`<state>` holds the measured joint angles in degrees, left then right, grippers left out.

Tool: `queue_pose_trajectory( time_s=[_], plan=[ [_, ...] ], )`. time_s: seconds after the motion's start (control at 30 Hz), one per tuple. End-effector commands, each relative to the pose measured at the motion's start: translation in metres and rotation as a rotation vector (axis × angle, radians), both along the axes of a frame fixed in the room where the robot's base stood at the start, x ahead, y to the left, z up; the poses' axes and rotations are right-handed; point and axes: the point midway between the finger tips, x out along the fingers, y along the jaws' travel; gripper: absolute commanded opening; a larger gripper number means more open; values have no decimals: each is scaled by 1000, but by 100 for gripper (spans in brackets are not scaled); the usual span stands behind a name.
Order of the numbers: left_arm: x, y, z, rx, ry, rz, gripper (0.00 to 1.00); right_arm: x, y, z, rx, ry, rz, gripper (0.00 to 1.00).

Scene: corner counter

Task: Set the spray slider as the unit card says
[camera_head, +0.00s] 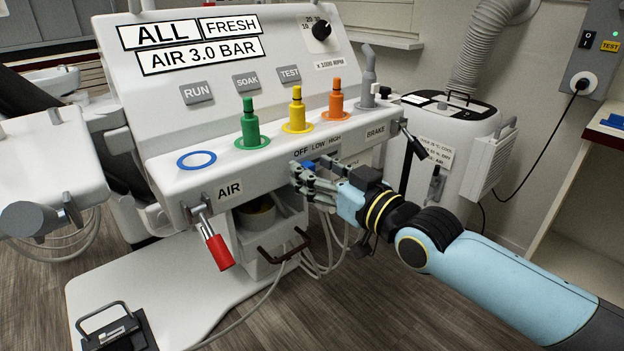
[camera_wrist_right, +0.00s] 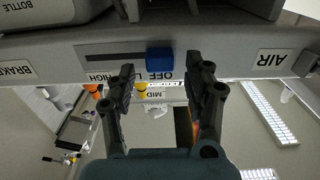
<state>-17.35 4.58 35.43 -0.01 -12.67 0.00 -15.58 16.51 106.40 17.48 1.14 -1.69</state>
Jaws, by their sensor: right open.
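The spray slider's blue knob (camera_head: 308,165) is on the front edge of the white unit, partly hidden by my right gripper (camera_head: 319,176). In the right wrist view, the blue knob (camera_wrist_right: 159,61) is at the OFF end of its dark slot (camera_wrist_right: 112,58), with HIGH at the other end. My right gripper (camera_wrist_right: 165,78) is open, with its fingers on either side of the knob in that view; I cannot tell whether they touch it. Signs (camera_head: 198,55) on the panel read ALL, FRESH and AIR 3.0 BAR. I cannot tell which card is the unit card. My left gripper is not in view.
A red-handled AIR lever (camera_head: 217,248) hangs to the left and a BRAKE lever (camera_head: 412,140) to the right. A white canister (camera_head: 465,125) stands behind my right arm.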

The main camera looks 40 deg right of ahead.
Motion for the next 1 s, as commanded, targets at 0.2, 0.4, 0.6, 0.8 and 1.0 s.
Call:
queue_pose_trajectory(
  time_s=[0.2, 0.4, 0.6, 0.8, 1.0],
  plan=[
    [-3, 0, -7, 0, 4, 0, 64, 10, 1, 0, -1, 0, 0, 52],
    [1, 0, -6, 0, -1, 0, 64, 10, 1, 1, 0, 0, 0, 51],
    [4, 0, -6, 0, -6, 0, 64, 10, 1, 1, 0, 0, 0, 24],
    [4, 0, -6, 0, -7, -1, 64, 10, 1, 1, 0, 0, 0, 0],
    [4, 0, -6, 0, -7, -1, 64, 10, 1, 1, 0, 0, 0, 0]
  ],
)
